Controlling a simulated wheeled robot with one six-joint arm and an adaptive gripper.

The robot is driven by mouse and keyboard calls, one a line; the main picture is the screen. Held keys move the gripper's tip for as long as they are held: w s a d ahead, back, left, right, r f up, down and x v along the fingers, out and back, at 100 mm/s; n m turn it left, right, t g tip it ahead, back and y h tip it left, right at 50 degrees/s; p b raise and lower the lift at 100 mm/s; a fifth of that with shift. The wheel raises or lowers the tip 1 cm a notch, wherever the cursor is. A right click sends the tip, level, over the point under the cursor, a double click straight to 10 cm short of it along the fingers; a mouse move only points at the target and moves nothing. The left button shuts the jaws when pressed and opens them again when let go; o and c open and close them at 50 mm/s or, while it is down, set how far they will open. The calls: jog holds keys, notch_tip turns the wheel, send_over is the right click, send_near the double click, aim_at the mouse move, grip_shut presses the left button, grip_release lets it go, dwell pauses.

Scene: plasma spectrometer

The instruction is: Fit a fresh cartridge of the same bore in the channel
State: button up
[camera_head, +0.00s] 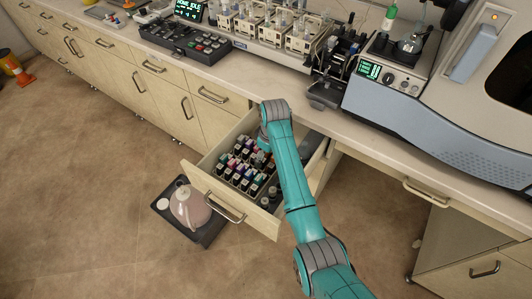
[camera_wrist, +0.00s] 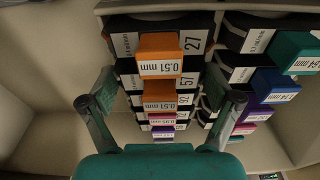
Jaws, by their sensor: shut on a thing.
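In the wrist view, my gripper (camera_wrist: 160,88) has its fingers on either side of a black cartridge with an orange tab (camera_wrist: 160,97) reading 0.51 mm, and is shut on it. Another orange 0.51 mm cartridge (camera_wrist: 160,52) stands in the same row, with pink (camera_wrist: 162,119) and purple (camera_wrist: 163,129) ones on the other side. In the head view, my arm reaches down into the open drawer (camera_head: 190,172); the gripper is hidden there. A black pump-like device (camera_head: 334,72) stands on the bench; its channel is too small to make out.
A second row holds teal (camera_wrist: 293,50), blue (camera_wrist: 275,85) and other cartridges. Bench instruments stand close behind, with a large grey-blue machine (camera_head: 440,115) at right. A dark tray (camera_head: 165,208) with a pinkish jug (camera_head: 188,208) lies on the floor beside the drawer.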

jog(key=shift+f, duration=0.15)
jog(key=o, duration=0.9)
jog(key=r, duration=0.4)
jog(key=d+r, duration=0.1)
jog(key=r, duration=0.7)
jog(key=shift+s+d, duration=0.15)
jog(key=shift+s, duration=0.2)
jog(key=shift+d+f, duration=0.1)
